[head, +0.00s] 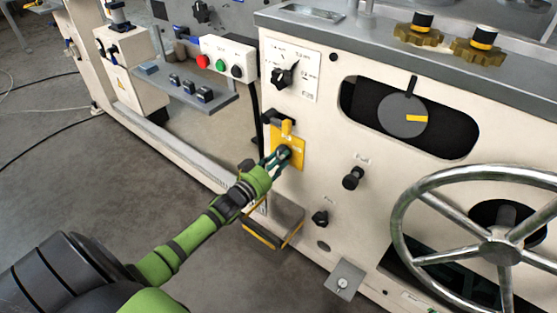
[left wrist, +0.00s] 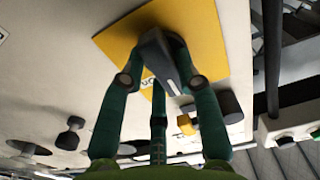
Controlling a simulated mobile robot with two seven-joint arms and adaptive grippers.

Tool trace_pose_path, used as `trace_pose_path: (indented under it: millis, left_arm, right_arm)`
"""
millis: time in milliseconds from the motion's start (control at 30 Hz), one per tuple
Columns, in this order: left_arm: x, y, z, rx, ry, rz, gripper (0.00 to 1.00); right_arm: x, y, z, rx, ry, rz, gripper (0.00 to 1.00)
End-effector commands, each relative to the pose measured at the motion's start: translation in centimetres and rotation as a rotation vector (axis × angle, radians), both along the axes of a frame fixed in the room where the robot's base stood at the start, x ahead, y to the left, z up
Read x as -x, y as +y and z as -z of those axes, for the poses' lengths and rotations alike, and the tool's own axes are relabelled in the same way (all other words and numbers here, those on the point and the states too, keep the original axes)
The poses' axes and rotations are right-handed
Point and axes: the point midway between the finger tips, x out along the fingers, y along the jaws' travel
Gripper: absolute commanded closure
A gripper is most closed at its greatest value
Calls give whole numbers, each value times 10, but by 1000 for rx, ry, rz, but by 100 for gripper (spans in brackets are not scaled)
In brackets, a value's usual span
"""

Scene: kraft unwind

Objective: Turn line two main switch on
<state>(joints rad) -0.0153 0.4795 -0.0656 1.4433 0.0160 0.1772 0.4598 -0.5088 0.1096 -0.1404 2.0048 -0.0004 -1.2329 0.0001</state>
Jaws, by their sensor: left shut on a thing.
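A dark switch handle (head: 285,152) sits on a yellow plate (head: 297,146) on the cream front panel of the machine. In the left wrist view the dark grey handle (left wrist: 160,55) stands out from the yellow plate (left wrist: 207,25), which carries partly covered lettering. My left gripper (head: 278,158) has its green fingers closed around the handle; in the left wrist view the fingers (left wrist: 163,80) touch it from both sides. The fingers hide part of the handle and plate. My right gripper is not in view.
A black rotary selector (head: 285,76) is above the plate. Black knobs (head: 352,179) and a large metal handwheel (head: 499,250) are to the right. A box with red and green buttons (head: 220,63) is up left. Below is a yellow-edged step (head: 272,226). Open floor lies left.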

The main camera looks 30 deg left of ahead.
Motion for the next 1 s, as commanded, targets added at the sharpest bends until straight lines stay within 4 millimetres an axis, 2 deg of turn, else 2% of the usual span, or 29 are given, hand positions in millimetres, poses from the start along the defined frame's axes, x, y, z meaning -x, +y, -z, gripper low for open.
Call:
trace_pose_path:
  millis: [200,367,633,1000]
  left_arm:
    - [0,0,0,-46,-4,-1,100]
    - [0,0,0,-131,-9,-1,100]
    - [0,1,2,-362,-27,-1,100]
    - [0,2,4,-715,-55,-1,100]
  right_arm:
    - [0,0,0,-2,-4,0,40]
    - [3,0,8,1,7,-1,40]
    - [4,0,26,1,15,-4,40]
    - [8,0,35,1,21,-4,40]
